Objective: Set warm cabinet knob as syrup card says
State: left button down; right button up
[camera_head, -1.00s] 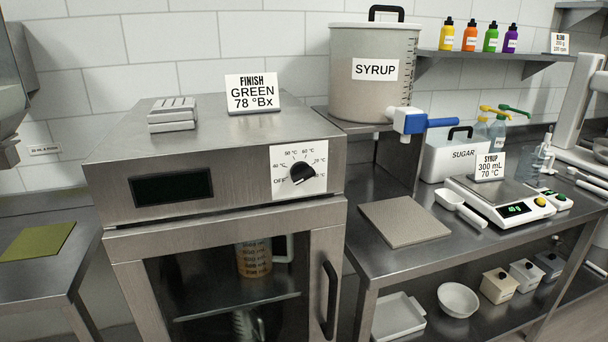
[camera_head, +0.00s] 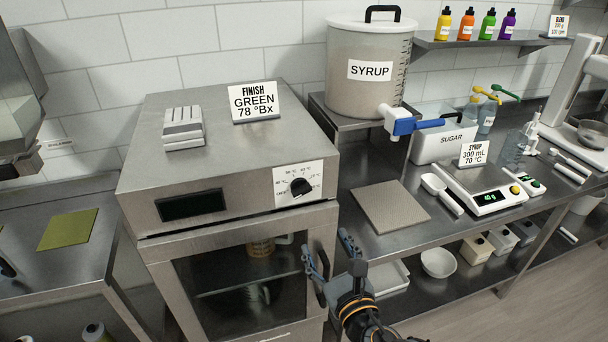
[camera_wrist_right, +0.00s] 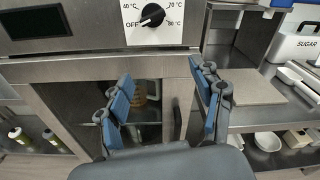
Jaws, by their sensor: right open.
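The warm cabinet (camera_head: 235,200) has a black knob (camera_head: 300,187) on a white dial plate, which also shows in the wrist view (camera_wrist_right: 152,15). The knob seems to point at OFF, lower left; the dial is marked from 40 to 80 °C. The syrup card (camera_head: 473,153) reads "SYRUP 300 mL 70 °C" and stands by the scale. My right gripper (camera_head: 328,245) is open and empty, below the knob in front of the cabinet door and its handle. Its spread fingers (camera_wrist_right: 160,75) show in the wrist view, apart from the knob. My left gripper is not seen.
The cabinet door is shut, with its dark handle (camera_head: 321,272) at the right edge. A "FINISH GREEN 78 °Bx" card (camera_head: 254,102) stands on top. The syrup pot (camera_head: 365,70), sugar bin (camera_head: 442,146) and scale (camera_head: 483,190) are to the right. A flat mat (camera_head: 390,207) lies on the bench.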

aim_at(303, 195)
notch_tip(303, 195, up, 4)
jog(key=s+n, duration=0.1)
jog(key=n, duration=0.1)
jog(key=shift+y, duration=0.3)
jog(key=p+x, duration=0.2)
jog(key=x, duration=0.4)
jog(key=p+x, duration=0.1)
jog(key=x, duration=0.5)
jog(key=shift+w+a+p, duration=0.25)
jog(key=shift+a+p, duration=0.1)
jog(key=shift+p, duration=0.05)
jog(key=shift+w+a, duration=0.1)
jog(key=shift+w, duration=0.4)
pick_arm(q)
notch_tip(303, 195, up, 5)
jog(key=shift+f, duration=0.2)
pick_arm(e)
jog(key=shift+f, duration=0.1)
jog(key=c, duration=1.1)
